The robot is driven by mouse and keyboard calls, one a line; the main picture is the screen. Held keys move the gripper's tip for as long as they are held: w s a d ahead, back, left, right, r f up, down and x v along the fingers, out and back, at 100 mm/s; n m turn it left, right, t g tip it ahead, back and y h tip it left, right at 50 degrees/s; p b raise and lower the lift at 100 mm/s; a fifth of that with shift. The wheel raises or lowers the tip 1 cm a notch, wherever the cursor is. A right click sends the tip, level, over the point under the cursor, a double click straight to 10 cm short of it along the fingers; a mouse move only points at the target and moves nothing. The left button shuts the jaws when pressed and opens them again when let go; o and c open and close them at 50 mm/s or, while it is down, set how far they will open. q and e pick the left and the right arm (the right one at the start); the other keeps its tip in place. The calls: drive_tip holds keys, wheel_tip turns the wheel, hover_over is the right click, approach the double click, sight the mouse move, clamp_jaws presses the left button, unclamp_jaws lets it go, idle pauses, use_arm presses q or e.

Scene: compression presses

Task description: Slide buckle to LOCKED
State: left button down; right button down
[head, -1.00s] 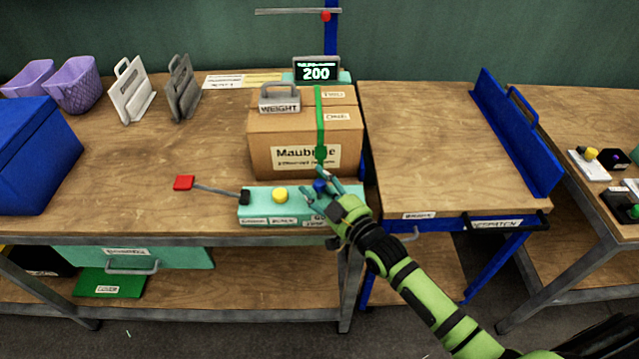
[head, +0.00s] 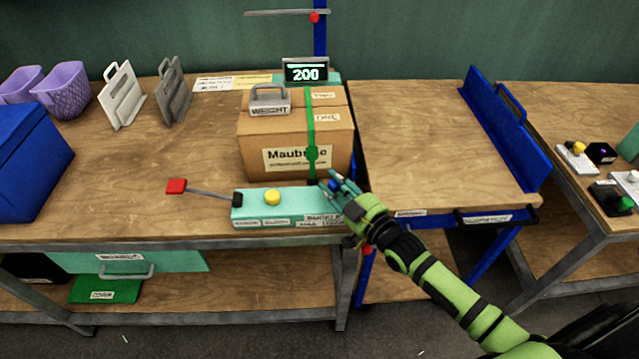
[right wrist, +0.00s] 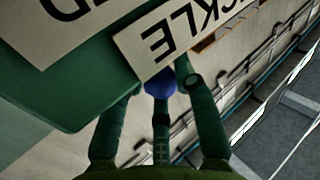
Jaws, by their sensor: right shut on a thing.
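The buckle is a blue knob (right wrist: 160,82) near the right end of the teal console (head: 295,203), with a BUCKLE label (right wrist: 188,36) beside it. Another label, ending in "ED" (right wrist: 75,20), shows upside down in the right wrist view. My right gripper (head: 336,183) is at the console's right end, its fingers shut on the blue knob. A green strap (head: 311,125) runs over the cardboard box (head: 262,138) behind the console. My left gripper is not in view.
A yellow button (head: 272,197) sits on the console, and a lever with a red end (head: 176,186) sticks out left. A grey weight (head: 269,101) rests on the box. A display (head: 306,72) reads 200. The table to the right (head: 430,140) is clear.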

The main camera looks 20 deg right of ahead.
drive_tip(key=shift+d+f, duration=0.1)
drive_tip(key=shift+f, duration=0.05)
drive_tip(key=c, duration=0.9)
unclamp_jaws()
drive_tip(key=shift+d, duration=0.15)
drive_tip(key=shift+c, duration=0.2)
drive_tip(key=v, duration=1.2)
drive_tip(key=shift+s, duration=0.1)
